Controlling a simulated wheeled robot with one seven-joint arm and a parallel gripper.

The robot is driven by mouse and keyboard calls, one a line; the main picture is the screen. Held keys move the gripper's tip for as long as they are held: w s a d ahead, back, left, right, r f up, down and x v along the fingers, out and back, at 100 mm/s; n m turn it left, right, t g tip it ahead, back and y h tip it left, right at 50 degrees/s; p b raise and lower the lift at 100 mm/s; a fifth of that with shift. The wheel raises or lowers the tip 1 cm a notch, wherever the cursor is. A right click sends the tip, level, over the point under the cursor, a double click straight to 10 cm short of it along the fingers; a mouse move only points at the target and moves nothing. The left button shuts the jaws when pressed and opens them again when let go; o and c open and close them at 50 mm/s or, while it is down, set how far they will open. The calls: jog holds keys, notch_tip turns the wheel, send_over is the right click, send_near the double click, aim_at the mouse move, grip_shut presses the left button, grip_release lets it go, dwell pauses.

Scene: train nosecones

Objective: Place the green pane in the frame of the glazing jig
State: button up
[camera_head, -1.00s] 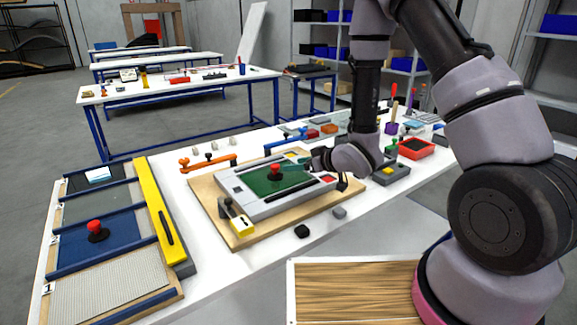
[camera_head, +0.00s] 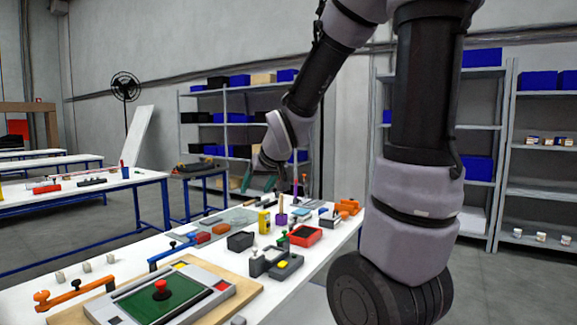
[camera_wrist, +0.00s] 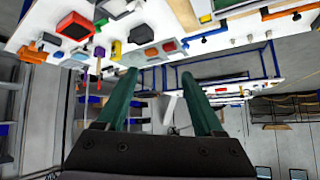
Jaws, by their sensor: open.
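The green pane (camera_head: 150,308) with a red knob (camera_head: 160,287) lies inside the grey frame of the glazing jig (camera_head: 208,281), at the lower left of the head view. It looks flat, but I cannot tell how snugly its edges sit. The jig stands on a wooden board (camera_head: 252,290). My gripper (camera_head: 258,181) is raised above the far part of the table, well apart from the pane. Its two green fingers are spread and empty, as the wrist view (camera_wrist: 160,78) also shows.
Orange (camera_head: 75,292) and blue (camera_head: 172,251) clamps stand beside the jig. Shelves (camera_head: 240,130) stand behind. The air around my gripper is free.

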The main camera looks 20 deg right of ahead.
jog(key=s+r+m+g, duration=0.1)
jog(key=s+r, duration=0.3)
jog(key=s, duration=0.5)
jog(key=s+d+r+m+g+y, duration=0.1)
jog(key=s+r+m, duration=0.2)
jog(key=s, duration=0.6)
jog(key=shift+s+r, duration=0.35)
jog(key=shift+r, duration=0.35)
